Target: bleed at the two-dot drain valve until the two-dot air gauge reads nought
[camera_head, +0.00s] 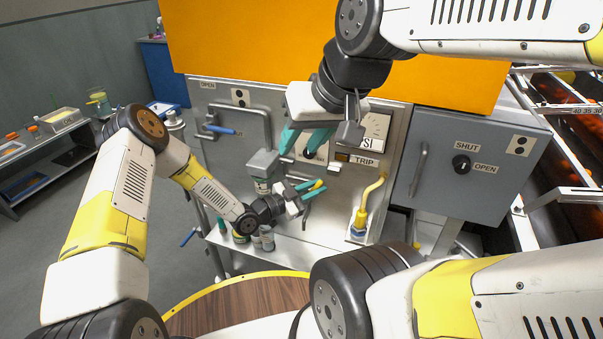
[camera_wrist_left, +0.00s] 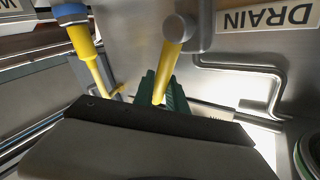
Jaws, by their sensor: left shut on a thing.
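My left gripper (camera_head: 316,189) is low in front of the steel panel (camera_head: 395,130). Its green fingers (camera_wrist_left: 163,90) are shut on a yellow valve lever (camera_wrist_left: 170,62), which runs from a grey round hub. An upside-down DRAIN label (camera_wrist_left: 268,17) is beside the hub in the left wrist view. No dot mark shows by this valve. My right gripper (camera_head: 303,141) is higher, its teal fingers apart with nothing seen between them. A gauge face (camera_head: 375,132) marked PSI is partly hidden behind the right gripper; its needle cannot be read.
A yellow pipe with a blue fitting (camera_head: 359,222) stands right of my left gripper. A TRIP label (camera_head: 362,161) is above it. Small jars (camera_head: 267,238) stand on the lower ledge.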

